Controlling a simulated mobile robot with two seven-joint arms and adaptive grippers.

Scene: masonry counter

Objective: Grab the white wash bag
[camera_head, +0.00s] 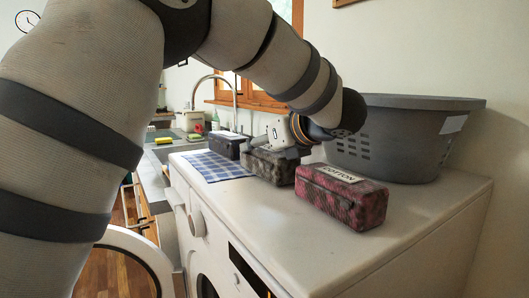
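Three small box-shaped bags stand in a row on the white machine top (300,235). The near one is a red and black bag (342,198) with a label reading COTTON. The middle one is a dark grey and black bag (266,167); its top is partly hidden by my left gripper. The far one is a dark bag (227,147) with a pale label too small to read. No bag with a white body shows. My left gripper (283,147) is at the top of the middle bag; whether its fingers grip it cannot be told. My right gripper is not in view.
A large grey basket (402,138) stands behind the bags at the back right. A blue checked cloth (212,167) lies left of the middle bag. An open round door (135,250) is at lower left. The front of the machine top is clear.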

